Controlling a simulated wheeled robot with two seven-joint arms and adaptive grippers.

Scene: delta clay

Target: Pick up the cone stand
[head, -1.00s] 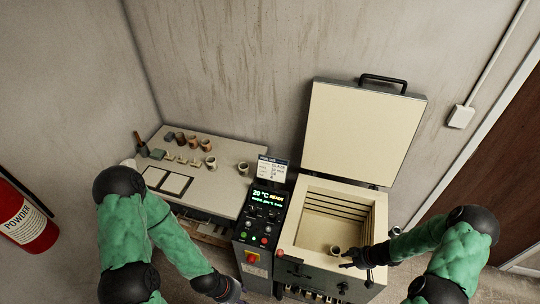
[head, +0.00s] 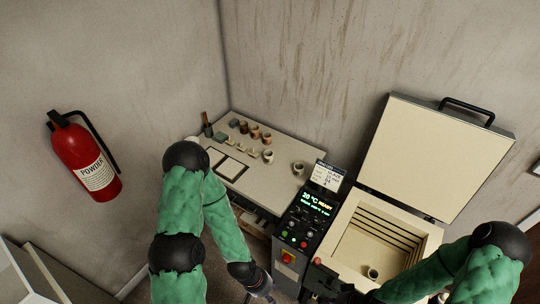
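Small pale pieces that look like cone stands (head: 241,147) stand in a short row on the worktable (head: 275,185), behind two white tiles. They are too small to tell apart clearly. My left gripper (head: 262,291) is low at the bottom edge, in front of the table and well away from these pieces. It is partly cut off, and its fingers do not show clearly. My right gripper (head: 338,290) is a dark shape by the kiln's front edge, and its fingers cannot be made out.
The open kiln (head: 432,238) holds a small cup (head: 373,273); its lid (head: 435,155) stands raised. A control box (head: 302,225) with a lit display stands between table and kiln. A fire extinguisher (head: 85,160) hangs left.

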